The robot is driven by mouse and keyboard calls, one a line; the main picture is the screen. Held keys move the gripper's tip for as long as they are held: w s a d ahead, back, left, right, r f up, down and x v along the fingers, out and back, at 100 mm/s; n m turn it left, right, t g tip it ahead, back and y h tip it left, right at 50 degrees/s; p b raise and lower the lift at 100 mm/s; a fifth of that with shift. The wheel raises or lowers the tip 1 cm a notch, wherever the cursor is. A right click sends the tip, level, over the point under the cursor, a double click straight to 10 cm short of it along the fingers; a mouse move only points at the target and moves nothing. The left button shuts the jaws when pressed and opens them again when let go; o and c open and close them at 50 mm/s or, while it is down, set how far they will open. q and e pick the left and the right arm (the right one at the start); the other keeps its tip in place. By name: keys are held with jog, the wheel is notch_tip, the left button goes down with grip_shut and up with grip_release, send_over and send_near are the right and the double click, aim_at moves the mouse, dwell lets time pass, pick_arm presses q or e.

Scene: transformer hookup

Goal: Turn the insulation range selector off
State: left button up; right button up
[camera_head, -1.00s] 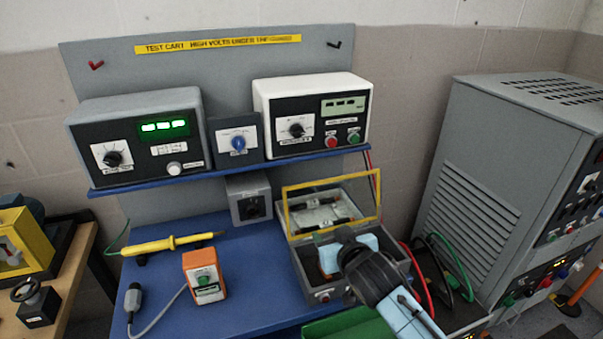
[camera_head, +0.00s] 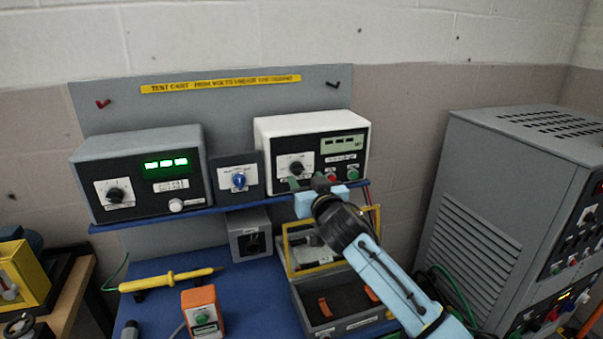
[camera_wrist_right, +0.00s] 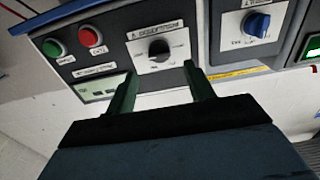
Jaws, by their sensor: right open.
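The white instrument box (camera_head: 310,124) stands on the right of the cart's blue shelf. Its black rotary selector knob (camera_head: 296,168) sits on a white label plate at the left of its front; the lettering is too small to read surely. My right gripper (camera_head: 308,184) is in front of this panel, just below and right of the knob. In the right wrist view the gripper (camera_wrist_right: 160,78) is open and empty, with the selector knob (camera_wrist_right: 158,48) beyond the fingertips, roughly between them. The fingers look apart from the knob. My left gripper is out of view.
Red (camera_wrist_right: 91,36) and green (camera_wrist_right: 54,47) buttons sit beside the selector. A blue knob box (camera_head: 237,175) and a grey meter (camera_head: 140,170) stand left on the shelf. Below are an open case (camera_head: 345,320), a yellow probe (camera_head: 168,280) and an orange device (camera_head: 202,310). A grey cabinet (camera_head: 480,200) stands right.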

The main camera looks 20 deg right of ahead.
aim_at(299, 170)
jog(key=shift+w+a, duration=0.1)
jog(key=shift+w, duration=2.25)
jog(key=shift+c, duration=0.4)
jog(key=c, duration=0.9)
